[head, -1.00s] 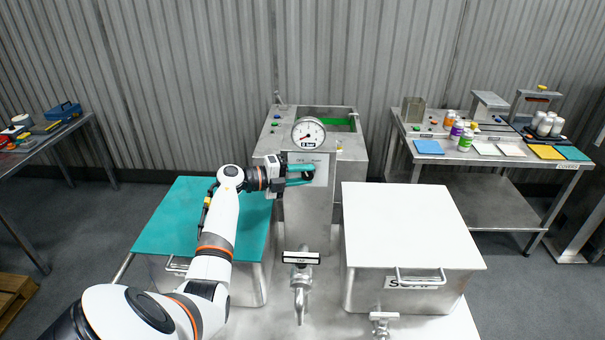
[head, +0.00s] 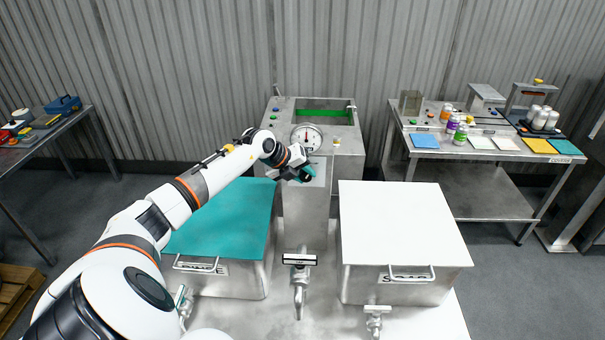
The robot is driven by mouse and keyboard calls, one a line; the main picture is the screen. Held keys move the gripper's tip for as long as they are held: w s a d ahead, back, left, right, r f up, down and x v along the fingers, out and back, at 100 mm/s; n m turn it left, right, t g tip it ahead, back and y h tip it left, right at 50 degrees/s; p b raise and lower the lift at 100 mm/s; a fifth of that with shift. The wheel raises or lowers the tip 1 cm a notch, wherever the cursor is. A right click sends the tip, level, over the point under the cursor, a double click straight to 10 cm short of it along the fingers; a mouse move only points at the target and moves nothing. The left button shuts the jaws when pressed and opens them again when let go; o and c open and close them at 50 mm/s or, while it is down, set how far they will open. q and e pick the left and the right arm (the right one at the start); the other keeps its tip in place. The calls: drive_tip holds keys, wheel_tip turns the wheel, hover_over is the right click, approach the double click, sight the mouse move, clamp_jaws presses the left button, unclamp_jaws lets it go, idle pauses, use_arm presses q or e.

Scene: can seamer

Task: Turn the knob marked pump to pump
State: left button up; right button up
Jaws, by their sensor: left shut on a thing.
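The grey metal column (head: 304,215) stands in the middle, between the two lidded tanks. The gauge needle points about straight up. My right gripper is not in view.
A tank with a teal lid (head: 215,225) stands left of the column, under my left arm. A tank with a white lid (head: 400,225) stands right. A tap (head: 299,290) sticks out below the column. A side table (head: 460,190) with bottles is at the right.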

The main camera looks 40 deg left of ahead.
use_arm(q)
drive_tip(key=shift+g+y, duration=0.4)
idle(0.3)
drive_tip(key=o, duration=1)
drive_tip(key=shift+c, duration=0.2)
drive_tip(key=shift+s+a+r+b, duration=0.1)
drive_tip(key=shift+s+r+b, duration=0.2)
drive_tip(key=shift+r+b, duration=0.05)
drive_tip(key=b+v, duration=0.4)
drive_tip(key=v, duration=0.7)
drive_tip(key=shift+b, duration=0.35)
drive_tip(key=shift+r, duration=0.1)
